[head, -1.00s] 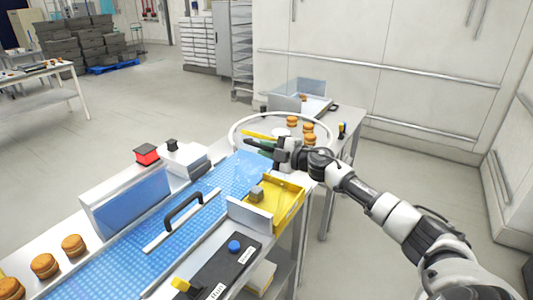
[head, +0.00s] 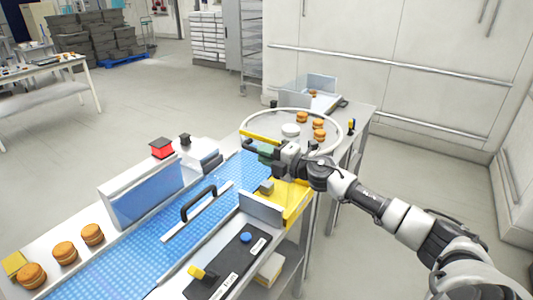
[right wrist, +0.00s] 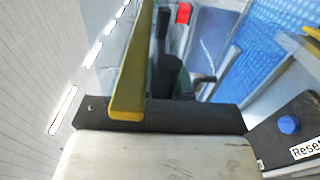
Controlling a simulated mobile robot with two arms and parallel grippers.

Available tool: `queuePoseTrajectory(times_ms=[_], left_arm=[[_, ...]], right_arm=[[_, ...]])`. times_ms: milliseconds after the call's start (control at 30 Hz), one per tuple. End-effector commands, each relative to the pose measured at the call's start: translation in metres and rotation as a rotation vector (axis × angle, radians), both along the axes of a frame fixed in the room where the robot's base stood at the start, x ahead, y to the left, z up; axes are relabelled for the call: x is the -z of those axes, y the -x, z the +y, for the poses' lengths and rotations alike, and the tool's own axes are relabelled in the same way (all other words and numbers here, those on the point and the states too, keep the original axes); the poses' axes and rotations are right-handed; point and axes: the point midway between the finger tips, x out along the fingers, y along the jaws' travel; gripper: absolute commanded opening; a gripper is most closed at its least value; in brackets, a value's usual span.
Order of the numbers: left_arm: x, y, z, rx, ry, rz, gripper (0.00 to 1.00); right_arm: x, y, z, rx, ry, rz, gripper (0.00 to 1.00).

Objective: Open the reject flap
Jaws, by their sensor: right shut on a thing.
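The reject flap appears to be the long yellow bar (head: 260,136) at the far end of the blue conveyor, by the round table. In the right wrist view the yellow bar (right wrist: 131,65) runs up and away from my palm. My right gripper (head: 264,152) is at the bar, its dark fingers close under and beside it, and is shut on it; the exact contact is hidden. A dark green part (head: 262,147) shows just below the bar. My left gripper is not in view.
A yellow tray (head: 294,205) is beside the belt (head: 150,235), below my right arm. The round table (head: 338,140) carries several cookies. A control panel (head: 225,265) with a blue button and a black handle bar (head: 198,205) are nearer. Floor at right is clear.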

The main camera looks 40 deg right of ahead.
Motion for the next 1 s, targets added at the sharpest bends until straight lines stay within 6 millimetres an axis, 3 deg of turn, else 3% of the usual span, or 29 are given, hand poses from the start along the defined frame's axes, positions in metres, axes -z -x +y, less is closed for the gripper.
queuePoseTrajectory(times_ms=[167,200,367,733,1000], left_arm=[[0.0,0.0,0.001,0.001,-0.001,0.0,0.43],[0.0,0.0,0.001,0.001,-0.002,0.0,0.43],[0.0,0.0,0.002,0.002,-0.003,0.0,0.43],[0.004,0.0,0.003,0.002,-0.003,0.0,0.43],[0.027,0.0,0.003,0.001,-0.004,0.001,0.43]], right_arm=[[-0.002,0.0,0.0,-0.001,0.005,-0.004,0.0],[-0.002,0.0,0.0,-0.001,0.004,-0.004,0.21],[-0.001,0.0,0.0,-0.001,0.002,-0.002,0.42],[0.003,0.006,-0.003,0.0,0.0,0.002,0.42],[0.007,0.043,-0.018,0.001,0.003,0.004,0.42]])
